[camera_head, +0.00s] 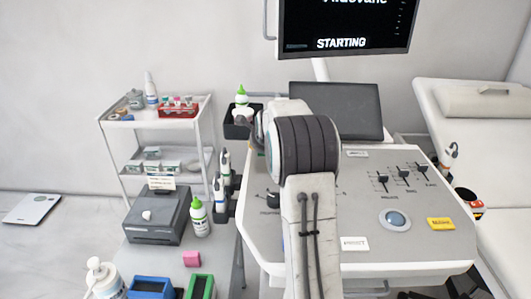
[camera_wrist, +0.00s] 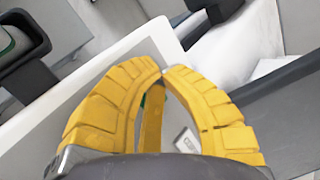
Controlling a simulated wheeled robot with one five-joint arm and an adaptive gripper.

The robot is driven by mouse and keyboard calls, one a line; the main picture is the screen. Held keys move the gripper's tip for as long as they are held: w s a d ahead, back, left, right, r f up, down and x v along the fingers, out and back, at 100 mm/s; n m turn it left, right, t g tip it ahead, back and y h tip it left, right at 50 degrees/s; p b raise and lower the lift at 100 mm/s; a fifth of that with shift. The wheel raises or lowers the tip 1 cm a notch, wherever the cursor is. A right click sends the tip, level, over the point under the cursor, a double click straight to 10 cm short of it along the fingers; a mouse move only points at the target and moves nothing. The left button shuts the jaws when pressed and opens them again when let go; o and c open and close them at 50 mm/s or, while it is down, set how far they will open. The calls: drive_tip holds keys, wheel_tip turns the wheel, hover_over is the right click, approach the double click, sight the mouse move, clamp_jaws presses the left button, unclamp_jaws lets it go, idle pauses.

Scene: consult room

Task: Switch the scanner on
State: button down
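The scanner is a white console (camera_head: 405,262) with sliders (camera_head: 405,178), a round trackball (camera_head: 394,219) and a dark tilted panel (camera_head: 335,108). Its monitor (camera_head: 345,22) above is lit and reads "STARTING". My arm covers the console's left middle in the head view, and my gripper is hidden there. In the wrist view my gripper (camera_wrist: 164,70) has its yellow fingertips together, with a gap lower between the fingers and nothing held. The tips are over or near a white edge (camera_wrist: 110,60); I cannot tell whether they touch it.
A black holder (camera_head: 236,128) with a green-capped bottle (camera_head: 241,97) sits at the console's left back corner. Probes (camera_head: 225,165) hang on its left side. A trolley (camera_head: 125,122), a printer (camera_head: 158,215) and bottles stand left. An exam couch (camera_head: 480,100) is at right.

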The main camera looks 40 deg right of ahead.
drive_tip(key=shift+r+p, duration=0.65)
drive_tip(key=shift+r, duration=0.15)
drive_tip(key=shift+r, duration=0.1)
drive_tip(key=shift+r+p, duration=1.85)
drive_tip(key=shift+r, duration=0.6)
